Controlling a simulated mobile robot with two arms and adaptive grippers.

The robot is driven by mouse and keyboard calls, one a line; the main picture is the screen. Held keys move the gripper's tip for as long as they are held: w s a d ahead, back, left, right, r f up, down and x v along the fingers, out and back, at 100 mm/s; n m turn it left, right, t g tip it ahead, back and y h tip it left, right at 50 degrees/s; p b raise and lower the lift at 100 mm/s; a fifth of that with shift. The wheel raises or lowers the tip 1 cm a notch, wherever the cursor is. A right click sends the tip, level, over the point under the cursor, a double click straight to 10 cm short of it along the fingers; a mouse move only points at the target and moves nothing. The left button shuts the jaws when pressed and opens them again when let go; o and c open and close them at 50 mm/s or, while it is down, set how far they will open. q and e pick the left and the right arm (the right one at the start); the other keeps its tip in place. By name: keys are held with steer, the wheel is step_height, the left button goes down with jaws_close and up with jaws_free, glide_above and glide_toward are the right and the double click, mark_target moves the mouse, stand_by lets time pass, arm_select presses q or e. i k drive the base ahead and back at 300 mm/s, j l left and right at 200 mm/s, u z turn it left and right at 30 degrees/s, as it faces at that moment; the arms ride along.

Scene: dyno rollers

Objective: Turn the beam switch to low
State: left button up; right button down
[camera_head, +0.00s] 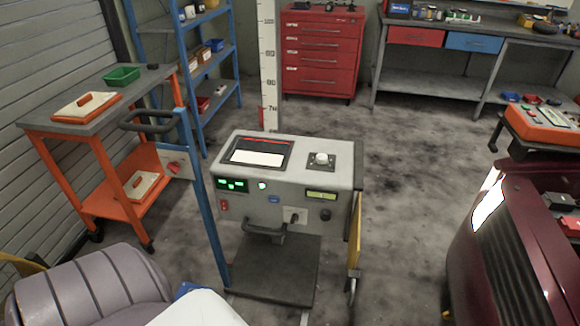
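A grey test cabinet (285,180) stands in the middle of the floor. A white round knob (321,158) on a dark square plate sits on its top, right of a tilted screen (258,152). On its front are a small lever switch (296,216), a dark round knob (325,214), a red switch (224,205) and lit green displays (232,185). A red rotary switch (174,168) sits on a plate on the blue post at left. Labels are too small to read, so I cannot tell which is the beam switch or its setting. Neither gripper is in view.
An orange cart (112,166) with a green tray (122,76) stands at left. A dark red car (510,255) with a bright headlight (488,204) is at right. A red drawer cabinet (322,50) stands behind. Open floor lies between the cabinet and the car.

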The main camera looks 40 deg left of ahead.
mark_target(295, 218)
steer(key=u, duration=1.35)
